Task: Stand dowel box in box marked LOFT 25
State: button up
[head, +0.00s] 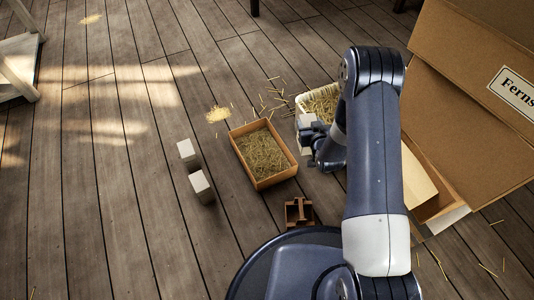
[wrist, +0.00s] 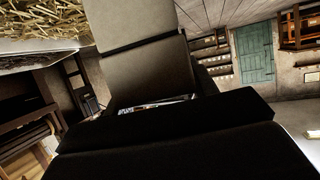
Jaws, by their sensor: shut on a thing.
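My gripper (head: 318,148) is shut on a pale grey box, the held box (head: 307,121), beside the white straw-filled basket. In the wrist view the held box (wrist: 148,70) rises tilted beyond the dark jaws (wrist: 170,125), with a seam across its face. Its lower part is hidden by the jaws. No writing shows on it, so I cannot confirm that it is the dowel box. Two similar pale boxes, one farther (head: 187,152) and one nearer (head: 201,187), stand on the floor. No LOFT 25 mark is readable in either view.
An open wooden box of straw (head: 287,174) sits left of my gripper. The white basket (head: 299,103) is behind it. A small wooden caddy (head: 299,213) lies nearer. Large cardboard boxes, one labelled "Ferns..." (head: 465,85), crowd the right. The plank floor at left is mostly clear.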

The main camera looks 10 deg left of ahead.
jog(key=s+a+f+n+g+y, duration=0.2)
jog(key=s+a+f+n+y, duration=0.15)
jog(key=a+f, duration=0.75)
notch_tip(320, 180, down, 10)
jog(key=a+b, duration=0.1)
jog(key=b, duration=0.3)
jog(key=shift+a+r+b, duration=0.15)
jog(key=shift+r+b, duration=0.05)
jog(key=shift+b, duration=0.15)
jog(key=shift+f, duration=0.2)
jog(key=o, duration=1.6)
